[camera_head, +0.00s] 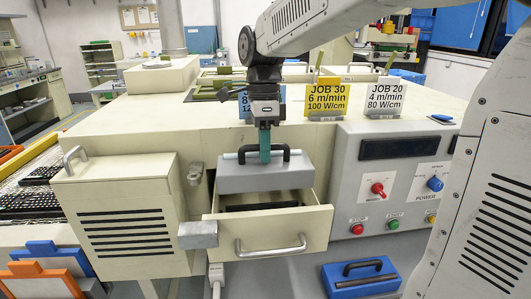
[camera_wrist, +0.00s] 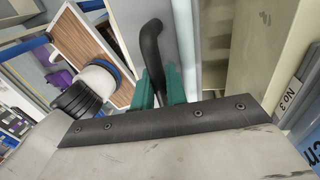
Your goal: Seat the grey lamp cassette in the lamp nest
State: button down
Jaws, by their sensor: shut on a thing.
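The grey lamp cassette (camera_head: 265,178) is a box with a black bar handle on top. My gripper (camera_head: 265,154) points down, its teal fingers shut on that handle. The cassette hangs roughly level over the open cream drawer (camera_head: 285,231), which appears to hold the lamp nest. A dark recess (camera_head: 262,207) shows inside the drawer below the cassette; the rest of the inside is hidden. I cannot tell whether the cassette touches the drawer. In the wrist view the fingers (camera_wrist: 160,88) close around the black handle (camera_wrist: 152,42), with the cassette's grey surface (camera_wrist: 187,40) beside it.
A small grey block (camera_head: 198,235) sits at the drawer's left front corner. A cream louvred housing (camera_head: 120,215) stands left, a grey control panel (camera_head: 390,185) right. Job cards (camera_head: 327,97) stand on the machine top behind. A blue case (camera_head: 360,277) lies below right.

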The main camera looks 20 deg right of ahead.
aim_at(265, 167)
jog(key=shift+f, duration=5.15)
jog(key=shift+f, duration=1.8)
jog(key=c, duration=1.3)
grip_release()
jog(key=shift+c, duration=0.2)
jog(key=shift+s, duration=0.1)
notch_tip(265, 167, up, 9)
jog(key=shift+r, duration=0.1)
jog(key=r, duration=0.2)
jog(key=w+r, duration=0.1)
jog(key=r, duration=0.4)
jog(key=shift+w+d+r, duration=0.25)
